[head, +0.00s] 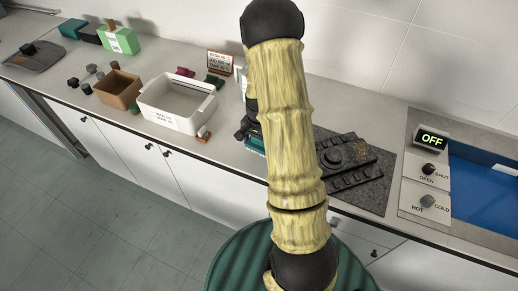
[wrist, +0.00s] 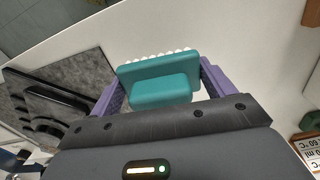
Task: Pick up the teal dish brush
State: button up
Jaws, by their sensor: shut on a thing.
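The teal dish brush (wrist: 160,80) is between the two purple fingers of my gripper (wrist: 160,88) in the wrist view. Its row of white bristles shows along the far edge. My gripper is shut on it, a finger at each side. In the head view only a small teal part of the brush (head: 256,143) shows beside my arm, which hides most of it. Whether the brush touches the counter cannot be told.
A white bin (head: 178,101) and a brown box (head: 117,91) stand left on the counter. A dark slab (head: 372,192) with a black panel lies right of my arm. Further right is a blue sink (head: 488,190) with knobs and an OFF display (head: 431,139).

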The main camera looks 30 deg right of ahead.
notch_tip(320, 180, up, 7)
jog(key=shift+f+b, duration=0.1)
jog(key=shift+b, duration=0.5)
jog(key=o, duration=0.5)
jog(key=shift+c, duration=0.2)
jog(key=c, duration=0.4)
jog(key=shift+o, duration=0.2)
